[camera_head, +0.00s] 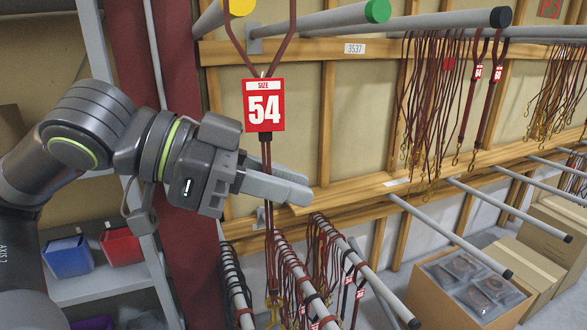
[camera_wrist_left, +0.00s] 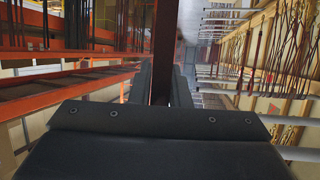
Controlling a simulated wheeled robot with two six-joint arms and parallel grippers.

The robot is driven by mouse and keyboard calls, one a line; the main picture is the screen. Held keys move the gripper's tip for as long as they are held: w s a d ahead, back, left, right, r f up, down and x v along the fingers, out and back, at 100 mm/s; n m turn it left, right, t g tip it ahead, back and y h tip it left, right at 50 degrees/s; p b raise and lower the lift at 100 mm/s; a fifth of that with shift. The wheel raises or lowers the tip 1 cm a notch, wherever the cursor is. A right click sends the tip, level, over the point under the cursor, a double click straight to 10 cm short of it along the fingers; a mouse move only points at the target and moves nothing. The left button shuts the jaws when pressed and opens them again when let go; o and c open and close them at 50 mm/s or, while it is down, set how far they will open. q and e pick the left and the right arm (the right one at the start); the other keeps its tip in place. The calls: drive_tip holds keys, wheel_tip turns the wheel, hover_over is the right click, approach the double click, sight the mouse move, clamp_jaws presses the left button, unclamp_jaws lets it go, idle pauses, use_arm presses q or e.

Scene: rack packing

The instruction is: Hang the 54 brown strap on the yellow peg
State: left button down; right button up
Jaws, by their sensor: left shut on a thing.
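The brown strap (camera_head: 266,152) hangs with a red and white "54" size tag (camera_head: 264,105). Above the tag its two legs spread into a V that leaves the top of the head view. The yellow-tipped peg (camera_head: 238,7) shows between those legs; I cannot tell whether the loop is around it or in front of it. My left gripper (camera_head: 285,185) is shut on the strap below the tag. In the left wrist view the strap (camera_wrist_left: 166,45) rises between the fingers (camera_wrist_left: 163,88). The strap's top is hidden. My right gripper is not in view.
A green-tipped peg (camera_head: 377,11) and a black-tipped peg (camera_head: 501,17) stick out right of the yellow one. Other straps (camera_head: 430,100) hang farther right. Lower pegs (camera_head: 450,235) jut out, some with straps. An open box (camera_head: 470,285) stands on the floor.

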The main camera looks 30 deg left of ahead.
use_arm(q)
drive_tip(key=w+a+f+b, duration=0.3)
drive_tip(key=w+a+b, duration=0.1)
drive_tip(key=w+a, duration=0.4)
drive_tip(key=shift+w+a+f, duration=0.15)
drive_tip(key=shift+w+a, duration=0.25)
drive_tip(key=shift+a, duration=0.85)
idle(0.9)
idle(0.5)
